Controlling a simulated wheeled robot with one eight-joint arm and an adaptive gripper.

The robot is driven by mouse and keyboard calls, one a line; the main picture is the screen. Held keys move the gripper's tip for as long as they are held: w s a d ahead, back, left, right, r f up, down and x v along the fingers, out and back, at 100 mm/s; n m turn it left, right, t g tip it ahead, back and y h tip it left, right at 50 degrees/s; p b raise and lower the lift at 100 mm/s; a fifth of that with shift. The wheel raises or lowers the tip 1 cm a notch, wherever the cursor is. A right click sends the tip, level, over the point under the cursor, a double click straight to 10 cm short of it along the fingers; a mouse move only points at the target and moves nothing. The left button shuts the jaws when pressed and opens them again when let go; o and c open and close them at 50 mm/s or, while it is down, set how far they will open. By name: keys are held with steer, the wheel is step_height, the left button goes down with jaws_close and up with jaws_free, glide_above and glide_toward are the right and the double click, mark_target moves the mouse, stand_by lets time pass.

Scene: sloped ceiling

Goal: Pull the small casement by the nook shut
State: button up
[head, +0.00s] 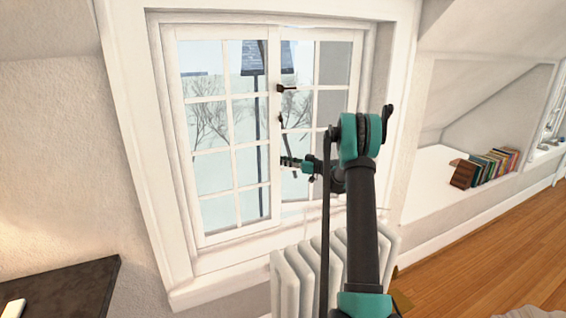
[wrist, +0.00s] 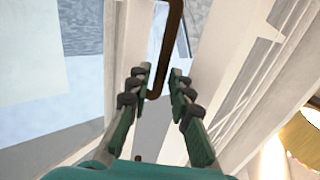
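The white-framed casement window (head: 232,97) has two paned sashes, with the right-hand casement (head: 317,93) on the side of the nook. It appears to stand ajar, though by how much I cannot tell. A dark latch (head: 287,88) is at the middle edge, with a thin dark handle part (head: 282,122) below. My gripper (head: 287,162) is in front of the window's middle, below these fittings. In the wrist view my gripper (wrist: 159,72) is open, and a brown bar handle (wrist: 170,40) reaches down between its fingertips. I cannot tell whether they touch it.
A white radiator (head: 290,280) stands under the sill, close to my arm. The nook (head: 425,190) on the right holds a row of books (head: 488,167). A dark tabletop (head: 70,290) is at the lower left. Wooden floor (head: 490,260) is clear at the right.

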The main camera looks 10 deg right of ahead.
steer(key=shift+w+a, duration=0.1)
steer(key=shift+c, duration=0.3)
jaws_close()
steer(key=s+d+n+g, duration=0.1)
steer(key=s+d, duration=0.3)
steer(key=s, duration=0.5)
steer(key=shift+s+d+y, duration=0.3)
steer(key=shift+d+y, duration=0.05)
steer(key=shift+y, duration=0.05)
steer(key=shift+o, duration=0.3)
jaws_free()
steer(key=shift+d, duration=0.1)
